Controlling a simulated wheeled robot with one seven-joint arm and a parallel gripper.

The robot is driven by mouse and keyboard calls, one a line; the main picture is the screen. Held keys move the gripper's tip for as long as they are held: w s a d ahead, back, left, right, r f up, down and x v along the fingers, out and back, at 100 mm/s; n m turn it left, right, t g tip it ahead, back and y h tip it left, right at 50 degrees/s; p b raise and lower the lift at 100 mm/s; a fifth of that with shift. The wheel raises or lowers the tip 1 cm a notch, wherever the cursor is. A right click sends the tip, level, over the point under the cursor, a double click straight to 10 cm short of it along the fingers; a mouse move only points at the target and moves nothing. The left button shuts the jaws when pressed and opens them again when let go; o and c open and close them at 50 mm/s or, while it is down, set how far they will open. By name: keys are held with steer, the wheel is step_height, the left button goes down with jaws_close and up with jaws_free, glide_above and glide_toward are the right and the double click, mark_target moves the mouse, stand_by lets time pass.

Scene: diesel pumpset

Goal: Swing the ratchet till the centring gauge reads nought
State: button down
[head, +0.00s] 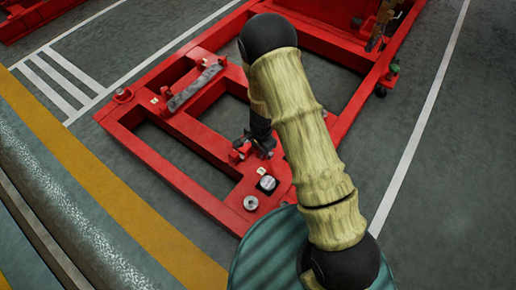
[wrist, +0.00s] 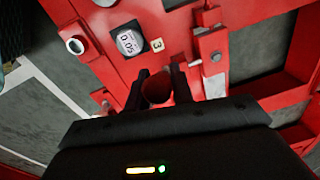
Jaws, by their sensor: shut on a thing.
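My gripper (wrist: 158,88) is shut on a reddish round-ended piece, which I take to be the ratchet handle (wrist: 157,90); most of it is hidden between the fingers. The centring gauge (wrist: 128,41) is a small dark unit with a pale round face, just beyond the fingers. Its turned digits seem to read 0.05, though they are small. In the head view the gauge (head: 267,183) sits on the red frame, below my gripper (head: 243,146). My arm hides part of that frame.
A label marked 3 (wrist: 157,44) is beside the gauge. A pale round fitting (wrist: 75,46) stands on the red frame (head: 190,185). A grey bar (head: 196,87) lies across the frame further back. Open floor (head: 440,180) lies to the right.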

steer(key=shift+w+d+r+p, duration=0.25)
steer(key=shift+w+r+p, duration=0.15)
steer(key=shift+p, duration=0.45)
steer(key=shift+w+d+g+y+p, duration=0.2)
steer(key=shift+g+y+p, duration=0.1)
steer(key=shift+p, duration=0.15)
steer(key=c, duration=1.2)
jaws_free()
steer(key=shift+f, duration=0.1)
step_height(320, 180, up, 17)
steer(key=d+p, duration=0.1)
steer(key=p, duration=0.6)
steer(key=shift+d+r, duration=0.2)
steer(key=shift+d, duration=0.15)
steer(key=shift+w, duration=0.1)
